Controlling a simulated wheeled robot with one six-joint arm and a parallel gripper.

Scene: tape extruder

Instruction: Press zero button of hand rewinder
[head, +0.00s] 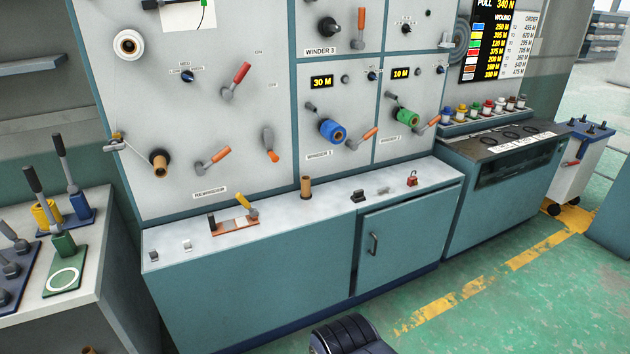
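No part is clearly marked as the hand rewinder, and I cannot make out a zero button. A large grey panel (205,130) at the left carries a label (210,192) reading "REWINDER". It has a tan core (159,162), a white roll (128,44) and several levers with red or orange grips, such as the red lever (237,79). On the ledge below it sits a small device with an orange base and yellow handle (244,206). My gripper is not in view; a dark ribbed part, probably mine, shows at the bottom edge.
The pale ledge (290,218) also holds a tan core (306,187) and a red padlock (412,178). A side table (92,268) at the left carries lever devices on blue and green bases. Green floor (450,275) is clear in front at the right.

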